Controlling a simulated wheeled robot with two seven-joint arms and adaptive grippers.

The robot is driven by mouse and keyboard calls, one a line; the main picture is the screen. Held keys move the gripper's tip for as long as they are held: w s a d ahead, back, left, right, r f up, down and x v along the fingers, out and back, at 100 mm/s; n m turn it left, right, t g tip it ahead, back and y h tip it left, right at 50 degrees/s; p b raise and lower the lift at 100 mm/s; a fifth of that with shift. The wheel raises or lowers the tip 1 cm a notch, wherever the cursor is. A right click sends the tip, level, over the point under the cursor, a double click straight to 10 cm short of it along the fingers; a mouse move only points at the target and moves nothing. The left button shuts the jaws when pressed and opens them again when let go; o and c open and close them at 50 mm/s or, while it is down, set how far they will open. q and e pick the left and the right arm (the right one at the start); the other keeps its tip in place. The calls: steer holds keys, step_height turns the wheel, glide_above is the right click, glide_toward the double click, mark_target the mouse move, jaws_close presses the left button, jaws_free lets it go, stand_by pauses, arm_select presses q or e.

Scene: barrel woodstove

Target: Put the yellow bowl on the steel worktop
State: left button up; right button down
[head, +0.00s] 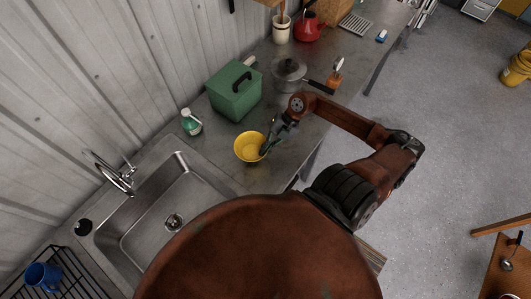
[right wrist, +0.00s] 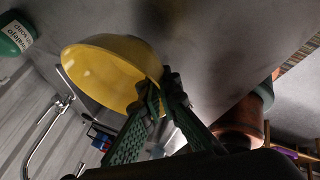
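The yellow bowl (head: 247,147) is over the steel worktop (head: 290,150), between the sink and a green box, with its opening facing up. I cannot tell whether its base touches the surface. My right gripper (head: 268,147) is at the bowl's right rim. In the right wrist view the bowl (right wrist: 110,70) shows large, and the green fingers of the right gripper (right wrist: 163,88) meet at its rim, pinching it. The fingertips partly cover the rim. My left gripper is not in view.
The sink (head: 165,210) with its faucet is left of the bowl. A green soap bottle (head: 191,123) and the green box (head: 234,92) stand behind it. A grey pot (head: 289,74) and a red kettle (head: 307,27) are farther along. Bare worktop lies right of the bowl.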

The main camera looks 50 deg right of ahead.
steer(key=shift+w+d+f, duration=0.15)
steer(key=shift+f, duration=0.2)
steer(key=shift+f+p, duration=0.4)
steer(key=shift+f, duration=1)
steer(key=c, duration=2.2)
jaws_free()
steer(key=shift+o, duration=0.2)
steer(key=b+v, duration=0.1)
steer(key=v, duration=1.1)
steer(key=shift+b, duration=0.35)
